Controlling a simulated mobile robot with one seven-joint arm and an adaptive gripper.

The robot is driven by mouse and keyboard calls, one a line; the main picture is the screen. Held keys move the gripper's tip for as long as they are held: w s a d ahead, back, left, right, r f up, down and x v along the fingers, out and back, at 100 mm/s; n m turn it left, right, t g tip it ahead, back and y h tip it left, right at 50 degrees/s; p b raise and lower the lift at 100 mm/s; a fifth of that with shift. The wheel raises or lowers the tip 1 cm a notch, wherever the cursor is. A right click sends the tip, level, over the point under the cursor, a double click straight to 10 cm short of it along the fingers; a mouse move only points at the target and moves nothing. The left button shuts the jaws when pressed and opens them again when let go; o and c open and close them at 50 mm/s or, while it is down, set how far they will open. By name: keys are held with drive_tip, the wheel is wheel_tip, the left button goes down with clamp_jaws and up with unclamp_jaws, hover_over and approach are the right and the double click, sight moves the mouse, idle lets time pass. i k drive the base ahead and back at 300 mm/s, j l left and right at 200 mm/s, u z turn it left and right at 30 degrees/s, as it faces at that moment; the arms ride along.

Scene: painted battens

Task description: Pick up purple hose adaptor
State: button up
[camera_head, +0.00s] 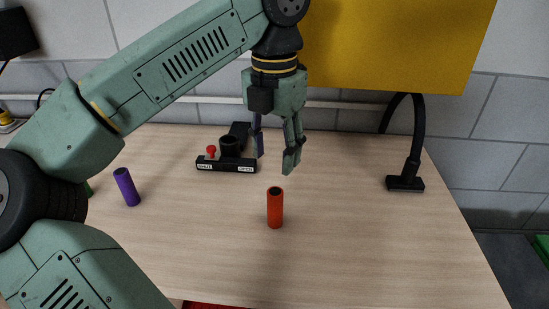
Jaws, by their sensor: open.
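A purple hose adaptor (127,187), a short cylinder, stands on the wooden table (350,240) at the left, just right of my arm in the picture. It leans slightly in the view. My gripper (275,160) points down above the back middle of the table, well to the right of the purple adaptor and apart from it. Its fingers are open with nothing visible between them.
A red cylinder (275,208) stands mid-table below my gripper. A black fixture (227,165) with a red knob (211,151) sits behind. A black lamp base (405,184) stands at right. A green object (88,189) is mostly hidden by my arm. The right front is clear.

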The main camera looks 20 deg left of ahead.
sight(124, 180)
drive_tip(key=u, duration=1.5)
